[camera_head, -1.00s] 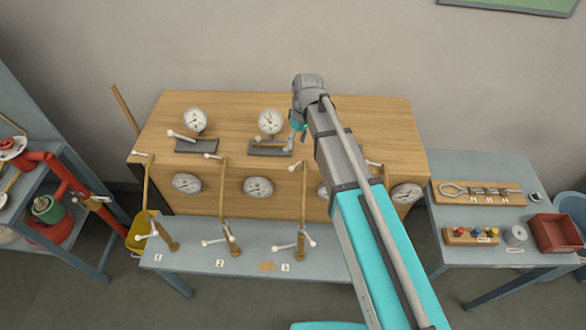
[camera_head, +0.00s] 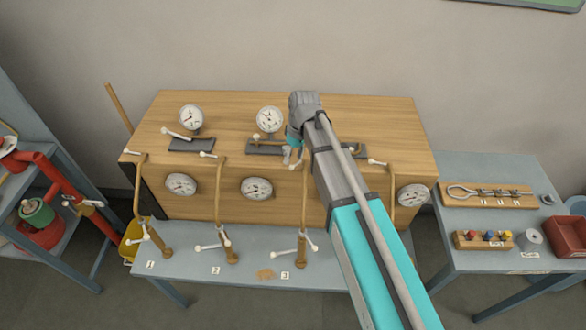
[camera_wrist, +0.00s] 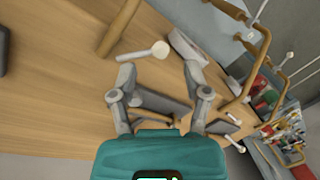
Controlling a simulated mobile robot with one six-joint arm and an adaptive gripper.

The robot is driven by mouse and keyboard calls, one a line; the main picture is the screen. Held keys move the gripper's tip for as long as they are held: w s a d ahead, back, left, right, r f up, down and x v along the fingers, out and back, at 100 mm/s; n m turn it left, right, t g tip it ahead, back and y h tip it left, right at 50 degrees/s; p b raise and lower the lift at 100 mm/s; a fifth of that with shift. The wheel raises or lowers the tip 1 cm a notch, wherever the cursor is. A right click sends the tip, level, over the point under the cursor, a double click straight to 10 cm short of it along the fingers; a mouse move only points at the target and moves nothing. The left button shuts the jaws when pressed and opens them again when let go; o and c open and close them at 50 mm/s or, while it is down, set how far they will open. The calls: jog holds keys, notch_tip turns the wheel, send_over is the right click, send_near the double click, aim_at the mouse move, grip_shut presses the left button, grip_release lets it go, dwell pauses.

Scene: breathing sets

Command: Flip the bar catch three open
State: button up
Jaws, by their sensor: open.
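At the number 3 label (camera_head: 285,275) stands a brown post with a white cross-shaped handle (camera_head: 308,243). A brown bent pipe (camera_head: 304,195) rises behind it to a white-knobbed lever near the box's front top edge. Which of these is bar catch three I cannot tell. My gripper (camera_head: 293,155) hangs over the box top's front edge, above the third pipe, largely hidden by my arm. In the wrist view my gripper (camera_wrist: 160,78) is open and empty. A white round-ended lever (camera_wrist: 145,51) lies just beyond its fingertips, with no clear contact.
The wooden box (camera_head: 235,105) carries gauges, such as one on top (camera_head: 270,119). Similar posts stand at labels 1 (camera_head: 150,265) and 2 (camera_head: 215,270). A side table (camera_head: 480,260) at right holds a red tray (camera_head: 567,238). Red pipework (camera_head: 60,180) is at left.

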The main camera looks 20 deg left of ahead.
aim_at(291, 167)
jog(key=shift+s+a+f+b, duration=0.1)
jog(key=shift+s+f+b, duration=0.05)
jog(key=shift+f+b, duration=0.6)
jog(key=shift+s+a+f+b, duration=0.1)
jog(key=shift+f+b, duration=0.45)
jog(key=shift+f, duration=0.3)
grip_shut()
